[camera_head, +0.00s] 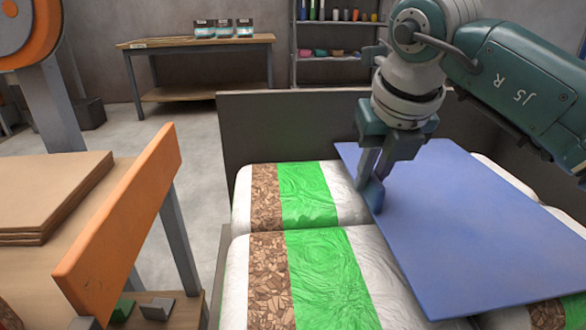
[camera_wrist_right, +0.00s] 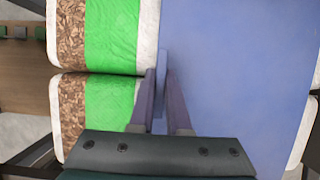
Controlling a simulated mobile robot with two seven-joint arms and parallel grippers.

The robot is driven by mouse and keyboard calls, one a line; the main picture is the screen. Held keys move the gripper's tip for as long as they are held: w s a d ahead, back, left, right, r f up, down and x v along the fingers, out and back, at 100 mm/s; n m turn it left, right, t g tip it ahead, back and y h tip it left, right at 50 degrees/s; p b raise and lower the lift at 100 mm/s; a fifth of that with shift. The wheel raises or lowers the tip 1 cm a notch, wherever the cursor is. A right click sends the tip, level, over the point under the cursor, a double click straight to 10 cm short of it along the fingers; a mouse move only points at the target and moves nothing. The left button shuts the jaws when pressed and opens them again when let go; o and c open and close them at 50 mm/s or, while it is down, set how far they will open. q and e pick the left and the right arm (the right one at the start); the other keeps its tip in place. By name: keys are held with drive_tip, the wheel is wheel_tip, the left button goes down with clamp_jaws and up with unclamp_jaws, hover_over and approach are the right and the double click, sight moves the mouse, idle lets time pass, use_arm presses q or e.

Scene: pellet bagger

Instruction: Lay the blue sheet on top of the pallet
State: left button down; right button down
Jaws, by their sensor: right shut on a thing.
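The blue sheet (camera_head: 470,225) is a flat, stiff panel over the right part of the bag layer in the head view. It also fills the right half of the wrist view (camera_wrist_right: 235,75). My right gripper (camera_head: 372,190) is shut on the sheet's left edge; its fingers also show in the wrist view (camera_wrist_right: 160,110). The pallet's load is white bags with green and brown bands (camera_head: 310,195); the pallet itself is hidden beneath them. The sheet lies on or just above the bags; I cannot tell if it touches everywhere. My left gripper is not in view.
A dark panel (camera_head: 270,125) stands behind the bags. At left, an orange bar (camera_head: 120,225) stands beside a table with brown boards (camera_head: 50,190). A workbench (camera_head: 195,58) and a shelf (camera_head: 340,58) are at the back. The floor between is clear.

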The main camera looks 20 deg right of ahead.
wheel_tip(320, 180, down, 3)
drive_tip(key=shift+r+b, duration=0.15)
drive_tip(key=shift+b, duration=0.15)
